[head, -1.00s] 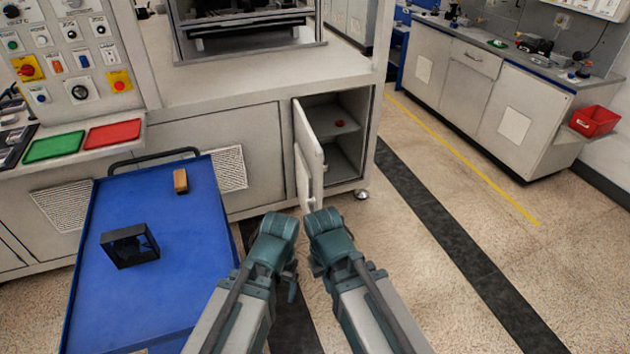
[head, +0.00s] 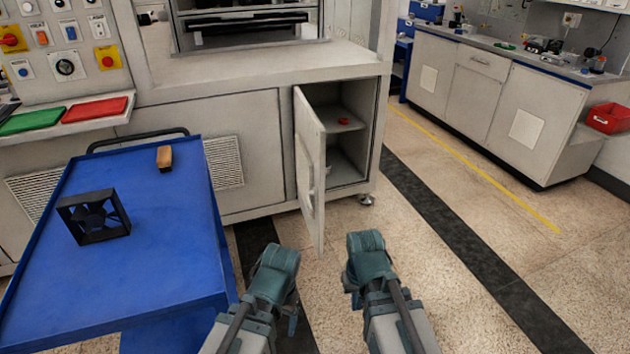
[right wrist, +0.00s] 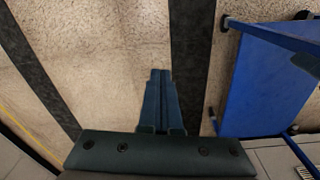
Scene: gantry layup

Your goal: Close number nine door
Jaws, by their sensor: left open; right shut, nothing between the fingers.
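A pale grey cabinet door (head: 310,165) stands ajar in the lower right of the large machine in the head view, hinged at its left. No number is legible on it. A handle shows low on its face. Behind it is the open compartment (head: 345,155), with a shelf and a small red object on it. My left gripper (head: 274,275) is open, in front of the door's lower edge and left of it. My right gripper (head: 364,262) is right of the door, apart from it. Its fingers are shut and empty in the right wrist view (right wrist: 160,98).
A blue cart (head: 160,260) stands at the left, carrying a black fan frame (head: 93,215) and a wooden block (head: 164,157). A workbench (head: 480,100) with a red bin (head: 608,118) is at the right. The floor (head: 470,240) between is clear.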

